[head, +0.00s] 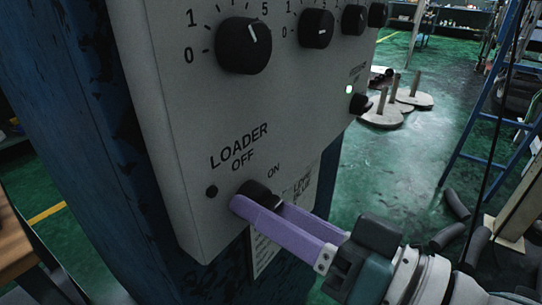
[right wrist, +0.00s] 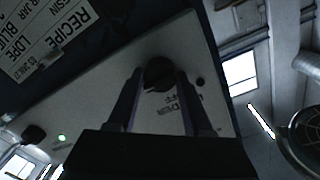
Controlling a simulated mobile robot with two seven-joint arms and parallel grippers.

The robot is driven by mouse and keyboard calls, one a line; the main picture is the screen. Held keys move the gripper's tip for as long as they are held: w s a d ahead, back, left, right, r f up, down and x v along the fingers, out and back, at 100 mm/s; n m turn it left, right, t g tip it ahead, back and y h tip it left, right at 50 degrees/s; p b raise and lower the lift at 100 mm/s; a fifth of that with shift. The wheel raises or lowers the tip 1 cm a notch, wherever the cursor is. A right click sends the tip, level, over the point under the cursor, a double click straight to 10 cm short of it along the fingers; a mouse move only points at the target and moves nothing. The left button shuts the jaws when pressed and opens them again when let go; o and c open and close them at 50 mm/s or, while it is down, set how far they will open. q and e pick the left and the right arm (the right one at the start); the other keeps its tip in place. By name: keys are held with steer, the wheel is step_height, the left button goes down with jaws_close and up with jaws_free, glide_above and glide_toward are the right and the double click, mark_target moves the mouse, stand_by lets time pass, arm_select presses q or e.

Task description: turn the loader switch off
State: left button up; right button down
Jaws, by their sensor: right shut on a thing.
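The loader switch is a black round knob (head: 262,190) low on the pale grey control panel, under the printed words LOADER and OFF, with ON printed to its upper right. My right gripper (head: 256,203) has its purple fingers closed around this knob. In the right wrist view the knob (right wrist: 158,72) sits between the tips of the two fingers (right wrist: 158,88). The fingers cover part of the knob, and I cannot tell which way its pointer is set. My left gripper is not in view.
The control panel (head: 160,120) is fixed to a blue column (head: 85,110). Several dial knobs, including a large one (head: 243,45), line its top. A green lamp (head: 348,90) is lit near its right edge. Round plates with rods (head: 383,112) and a blue ladder (head: 500,110) stand behind.

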steer(key=shift+n, duration=0.3)
steer(key=n+y+b, duration=0.1)
steer(key=n+b, duration=0.1)
steer(key=n, duration=1.5)
steer(key=shift+n, duration=0.4)
stand_by(0.4)
steer(key=shift+c, duration=1.7)
jaws_free()
